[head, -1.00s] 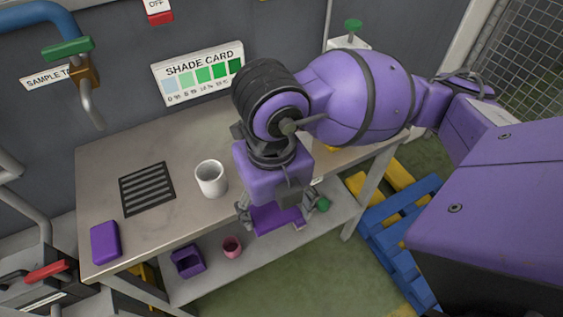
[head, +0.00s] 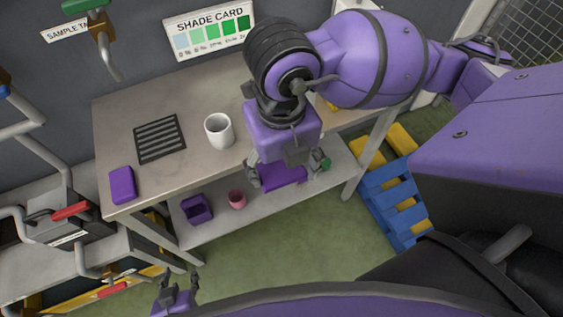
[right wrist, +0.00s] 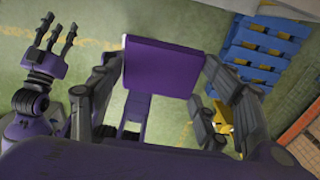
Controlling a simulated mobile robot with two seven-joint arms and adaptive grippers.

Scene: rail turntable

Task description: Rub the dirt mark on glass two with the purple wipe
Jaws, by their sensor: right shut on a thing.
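My right gripper (head: 282,182) is shut on a flat purple slab that looks like the purple wipe (head: 285,176), held in front of the bench edge. In the right wrist view the purple wipe (right wrist: 160,66) sits between the two fingers, its broad face toward the camera. My left gripper (head: 177,287) is low at the bottom left of the head view, its fingers apart and empty. It also shows in the right wrist view (right wrist: 54,42). I cannot make out glass two or a dirt mark in these views.
The bench (head: 185,95) bears a white cup (head: 219,131), a dark grille (head: 160,139) and another purple block (head: 122,185). A purple bin (head: 196,210) and pink cup (head: 237,200) stand on the lower shelf. A blue pallet (head: 395,200) lies right; green floor is clear in front.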

